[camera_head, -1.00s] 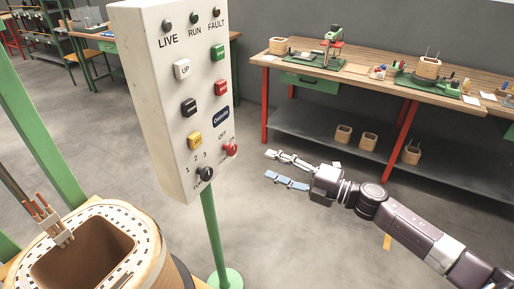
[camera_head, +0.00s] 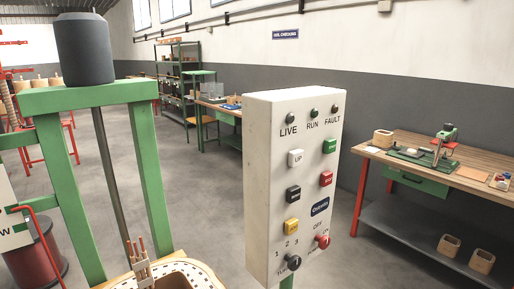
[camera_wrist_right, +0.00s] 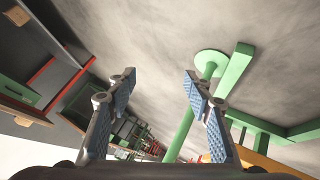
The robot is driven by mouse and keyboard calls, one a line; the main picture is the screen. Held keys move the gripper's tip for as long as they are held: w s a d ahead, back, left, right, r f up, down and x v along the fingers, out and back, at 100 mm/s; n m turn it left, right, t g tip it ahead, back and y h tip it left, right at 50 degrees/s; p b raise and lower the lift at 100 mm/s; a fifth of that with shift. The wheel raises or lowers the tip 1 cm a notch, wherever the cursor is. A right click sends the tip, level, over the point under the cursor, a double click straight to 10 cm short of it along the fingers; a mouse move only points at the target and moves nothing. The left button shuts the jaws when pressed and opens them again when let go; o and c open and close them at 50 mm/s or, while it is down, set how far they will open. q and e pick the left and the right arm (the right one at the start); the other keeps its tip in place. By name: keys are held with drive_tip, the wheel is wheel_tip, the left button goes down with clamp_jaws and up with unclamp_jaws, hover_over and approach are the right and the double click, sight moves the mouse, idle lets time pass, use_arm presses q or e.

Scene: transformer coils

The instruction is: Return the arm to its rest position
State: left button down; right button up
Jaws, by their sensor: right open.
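My right gripper (camera_wrist_right: 155,100) shows in the right wrist view. Its two blue-padded fingers are spread wide with nothing between them. Beyond them are the grey floor and the green post (camera_wrist_right: 183,130) with its round foot. My right arm is out of the head view. The white control box (camera_head: 290,185) stands in the middle of the head view, with buttons, knobs and lamps marked LIVE, RUN and FAULT. My left gripper is in neither view.
A wooden coil former (camera_head: 190,270) sits at the bottom beside a green frame (camera_head: 155,170) with a dark cylinder (camera_head: 84,48) on top. A workbench (camera_head: 420,155) stands at the right, with wooden blocks on its lower shelf (camera_head: 420,232). Floor at centre left is clear.

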drive_tip(key=s+a+f+m+g, duration=0.1)
drive_tip(key=s+a+f, duration=0.3)
drive_tip(key=s, duration=0.6)
drive_tip(key=s+a+f+m+g, duration=0.2)
drive_tip(key=s+a+f+g, duration=0.2)
drive_tip(key=s, duration=0.6)
drive_tip(key=s+a+f+m+g, duration=0.1)
drive_tip(key=s+a+f, duration=0.4)
drive_tip(key=s, duration=0.6)
drive_tip(key=shift+a+f+m+g, duration=0.35)
drive_tip(key=shift+f+m+g, duration=0.05)
drive_tip(key=shift+f+g, duration=0.55)
